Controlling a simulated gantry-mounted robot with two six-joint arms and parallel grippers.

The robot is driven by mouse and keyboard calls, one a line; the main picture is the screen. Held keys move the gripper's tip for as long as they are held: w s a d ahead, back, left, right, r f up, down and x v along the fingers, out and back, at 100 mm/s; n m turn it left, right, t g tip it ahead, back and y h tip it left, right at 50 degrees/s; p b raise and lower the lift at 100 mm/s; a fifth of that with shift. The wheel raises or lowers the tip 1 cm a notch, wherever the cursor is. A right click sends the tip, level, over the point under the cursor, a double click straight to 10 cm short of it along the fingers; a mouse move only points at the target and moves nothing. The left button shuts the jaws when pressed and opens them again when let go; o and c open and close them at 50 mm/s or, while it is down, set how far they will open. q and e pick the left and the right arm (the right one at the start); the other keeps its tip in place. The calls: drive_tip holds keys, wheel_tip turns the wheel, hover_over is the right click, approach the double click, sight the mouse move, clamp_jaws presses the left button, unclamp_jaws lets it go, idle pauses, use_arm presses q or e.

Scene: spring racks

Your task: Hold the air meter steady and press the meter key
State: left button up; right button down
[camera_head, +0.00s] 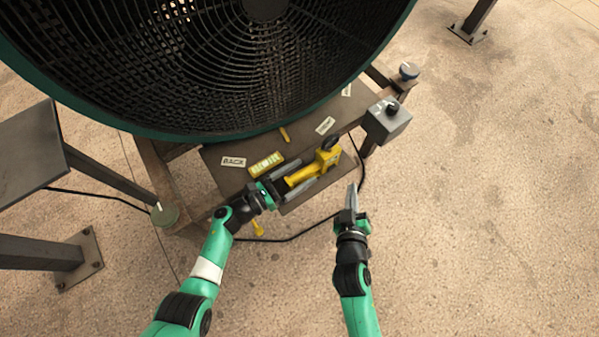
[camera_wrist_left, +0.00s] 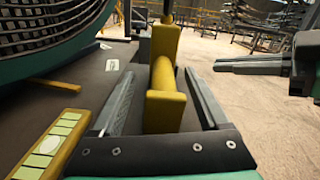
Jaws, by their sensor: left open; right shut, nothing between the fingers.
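The yellow air meter (camera_head: 313,168) lies on the dark shelf below the big fan, with a dark round part at its far end. My left gripper (camera_head: 304,177) is open, its two grey fingers on either side of the meter's yellow body. In the left wrist view the yellow body (camera_wrist_left: 163,85) stands between the fingers, with a visible gap on the right; contact on the left cannot be told. My right gripper (camera_head: 351,190) is shut and empty, in front of the shelf, apart from the meter. It also shows at the right of the left wrist view (camera_wrist_left: 265,66). I cannot make out the meter key.
The large fan (camera_head: 200,70) with a green rim overhangs the shelf (camera_head: 225,178). A yellow labelled block (camera_head: 266,164) lies left of the meter. A grey box with a black knob (camera_head: 388,122) is at the shelf's right. A cable runs below; the floor right is open.

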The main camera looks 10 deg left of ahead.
use_arm(q)
drive_tip(key=v, duration=1.2)
drive_tip(key=shift+r, duration=0.1)
